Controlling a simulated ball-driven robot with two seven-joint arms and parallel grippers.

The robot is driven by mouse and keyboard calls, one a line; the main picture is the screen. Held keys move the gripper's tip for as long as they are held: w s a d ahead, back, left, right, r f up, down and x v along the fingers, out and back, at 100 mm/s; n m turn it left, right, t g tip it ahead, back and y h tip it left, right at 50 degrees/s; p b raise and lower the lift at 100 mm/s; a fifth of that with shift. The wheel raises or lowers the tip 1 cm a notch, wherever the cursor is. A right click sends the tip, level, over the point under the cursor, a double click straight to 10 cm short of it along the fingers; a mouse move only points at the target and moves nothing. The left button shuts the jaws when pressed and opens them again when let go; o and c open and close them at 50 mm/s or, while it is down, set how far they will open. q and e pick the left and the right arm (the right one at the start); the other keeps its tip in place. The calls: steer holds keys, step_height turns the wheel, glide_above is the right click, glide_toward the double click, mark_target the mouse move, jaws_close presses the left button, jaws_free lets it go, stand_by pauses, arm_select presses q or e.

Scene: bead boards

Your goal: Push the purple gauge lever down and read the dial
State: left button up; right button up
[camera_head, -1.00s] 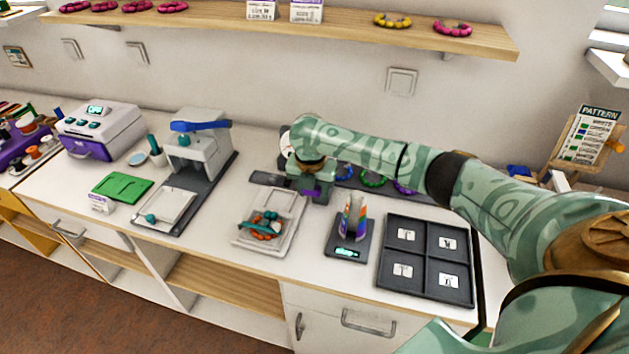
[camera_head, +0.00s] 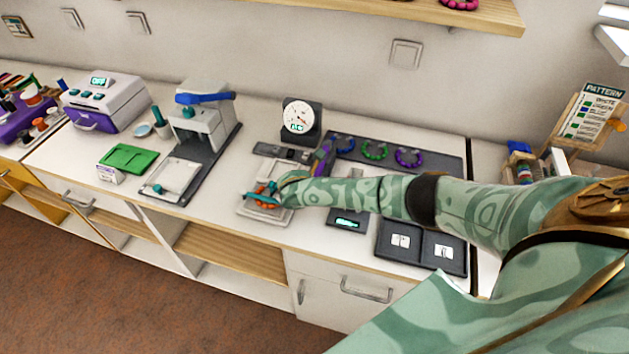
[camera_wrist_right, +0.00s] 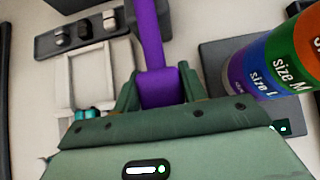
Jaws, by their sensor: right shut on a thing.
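The purple gauge lever (camera_head: 324,158) stands up tilted in the head view, just in front of the dial; my arm hides its lower part. In the right wrist view the lever (camera_wrist_right: 150,40) runs from the top edge down between the fingers of my right gripper (camera_wrist_right: 158,92), which is shut on it. The gripper's fingers are hidden behind my wrist in the head view. The white round dial (camera_head: 298,115) faces the room on a dark housing, with a small green readout below. Its figures are too small to read surely. My left gripper is not in view.
A rainbow sizing cone (camera_wrist_right: 265,70) stands close right of the gripper on a dark scale (camera_head: 345,222). Bracelets (camera_head: 375,150) lie on a dark board behind. A grey press (camera_head: 200,120) stands left.

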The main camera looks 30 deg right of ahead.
steer(key=shift+f, duration=0.15)
steer(key=o, duration=1.4)
steer(key=shift+s, duration=0.1)
steer(key=shift+d, duration=0.1)
steer(key=shift+r, duration=0.3)
steer(key=p+v, duration=0.3)
steer(key=v, duration=0.1)
steer(key=shift+r, duration=0.25)
steer(key=p+v, duration=0.1)
steer(key=v, duration=0.3)
steer(key=p+v, duration=0.2)
steer(key=v, duration=0.2)
steer(key=a+f+p+v, duration=0.1)
steer(key=v, duration=0.3)
steer(key=shift+s+r+p, duration=0.1)
steer(key=shift+s+p, duration=0.05)
steer(key=shift+p, duration=0.2)
